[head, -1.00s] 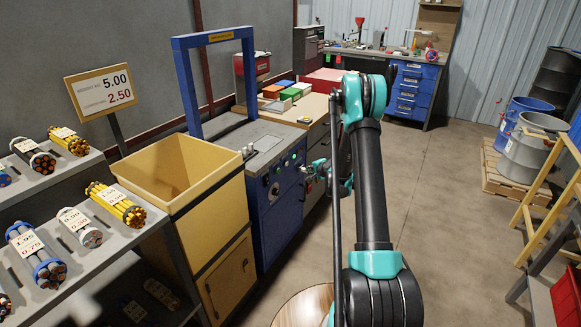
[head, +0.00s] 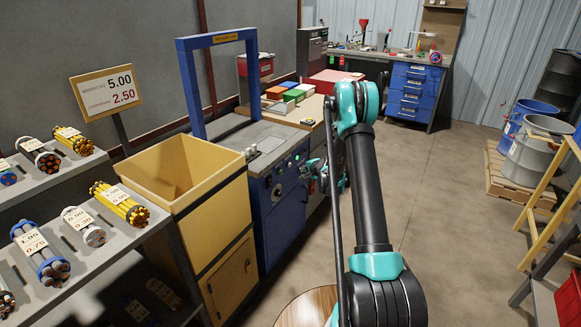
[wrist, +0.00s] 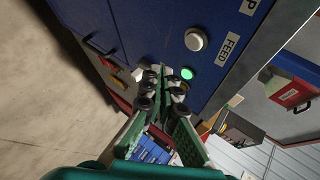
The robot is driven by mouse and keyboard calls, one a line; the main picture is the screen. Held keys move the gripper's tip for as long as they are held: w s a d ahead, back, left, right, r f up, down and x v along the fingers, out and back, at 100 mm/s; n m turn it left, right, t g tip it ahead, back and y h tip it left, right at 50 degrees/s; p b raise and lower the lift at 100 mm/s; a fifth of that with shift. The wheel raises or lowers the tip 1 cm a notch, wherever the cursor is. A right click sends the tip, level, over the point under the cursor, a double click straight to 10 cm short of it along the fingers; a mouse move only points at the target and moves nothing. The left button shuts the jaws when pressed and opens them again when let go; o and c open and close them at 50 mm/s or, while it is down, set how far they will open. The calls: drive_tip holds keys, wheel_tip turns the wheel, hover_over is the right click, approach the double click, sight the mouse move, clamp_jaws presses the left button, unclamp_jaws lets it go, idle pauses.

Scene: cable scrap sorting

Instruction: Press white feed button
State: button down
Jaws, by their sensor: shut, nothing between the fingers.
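The white feed button (wrist: 195,40) is a round knob on the blue machine panel, beside a white FEED label (wrist: 228,50) in the wrist view. A lit green button (wrist: 187,73) sits below it, close to my fingertips. My gripper (wrist: 162,82) is shut and empty, its fingers pointing at the panel. The white button is above and to the right of the fingertips in that view, apart from them. In the head view my gripper (head: 312,168) is at the front of the blue machine (head: 280,212); the white button is too small to tell there.
A yellow bin (head: 215,215) stands left of the machine, and a shelf (head: 105,252) with cable bundles is farther left. A blue arch (head: 187,85) rises over the machine top.

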drive_tip(key=shift+w+a, duration=0.6)
drive_tip(key=shift+a, duration=0.2)
drive_tip(key=shift+w+a, duration=0.6)
drive_tip(key=shift+a, duration=0.2)
idle(0.3)
drive_tip(key=shift+w+a, duration=0.2)
drive_tip(key=shift+a, duration=0.15)
drive_tip(key=shift+w+a, duration=0.3)
drive_tip(key=shift+a, duration=0.1)
idle(0.8)
drive_tip(key=shift+s+d, duration=0.1)
drive_tip(key=shift+d, duration=0.05)
drive_tip(key=shift+s+d, duration=0.45)
drive_tip(key=shift+d, duration=0.1)
idle(0.4)
drive_tip(key=shift+s+d, duration=0.75)
drive_tip(key=shift+d, duration=0.3)
drive_tip(key=shift+s+d, duration=0.7)
drive_tip(key=shift+d, duration=0.3)
